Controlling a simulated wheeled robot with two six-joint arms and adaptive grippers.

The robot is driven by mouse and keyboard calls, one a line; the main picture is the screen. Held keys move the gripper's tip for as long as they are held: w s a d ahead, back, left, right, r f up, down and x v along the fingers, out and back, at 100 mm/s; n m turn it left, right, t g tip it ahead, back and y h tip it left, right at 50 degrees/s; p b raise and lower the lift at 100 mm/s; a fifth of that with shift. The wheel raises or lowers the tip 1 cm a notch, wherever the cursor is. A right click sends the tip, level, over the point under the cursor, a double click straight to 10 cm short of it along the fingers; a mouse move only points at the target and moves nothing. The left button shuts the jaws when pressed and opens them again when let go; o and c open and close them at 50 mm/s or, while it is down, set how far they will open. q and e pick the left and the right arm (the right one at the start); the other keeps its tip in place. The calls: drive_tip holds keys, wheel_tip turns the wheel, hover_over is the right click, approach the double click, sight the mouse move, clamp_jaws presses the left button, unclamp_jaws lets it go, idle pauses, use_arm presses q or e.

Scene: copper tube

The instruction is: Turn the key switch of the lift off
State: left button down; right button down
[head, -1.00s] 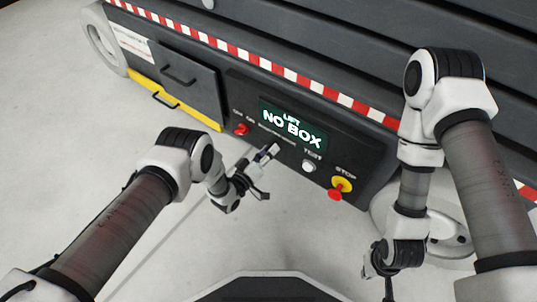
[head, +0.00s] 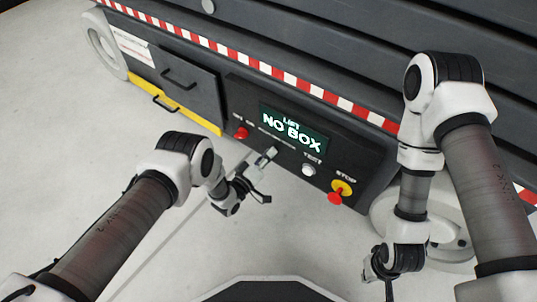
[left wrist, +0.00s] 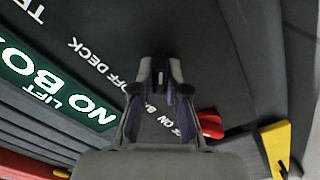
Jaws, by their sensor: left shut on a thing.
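The lift's dark control panel (head: 235,95) faces me, with a lit screen (head: 295,128) reading "LIFT NO BOX". My left gripper (head: 267,156) is at the panel just below the screen, between the red switch and the TEST button. Its fingers (left wrist: 160,76) are shut on the key of the key switch, which they mostly hide. In the left wrist view, white "OFF DECK" and "ON" lettering shows around the fingers. I cannot tell the key's angle. My right gripper (head: 386,272) hangs at the lower right, away from the panel; its fingers are too small and dark to judge.
A red switch (head: 241,133) is left of my left gripper and also shows in the left wrist view (left wrist: 210,124). The TEST button (head: 308,170) and the red STOP button (head: 336,197) are to its right. A drawer with a yellow edge (head: 170,108) is at left. The floor is clear.

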use_arm(q)
drive_tip(key=n, duration=0.3)
drive_tip(key=shift+f+n, duration=0.1)
drive_tip(key=shift+n, duration=2)
drive_tip(key=shift+f, duration=0.1)
drive_tip(key=c, duration=1.2)
unclamp_jaws()
drive_tip(key=v, duration=1.2)
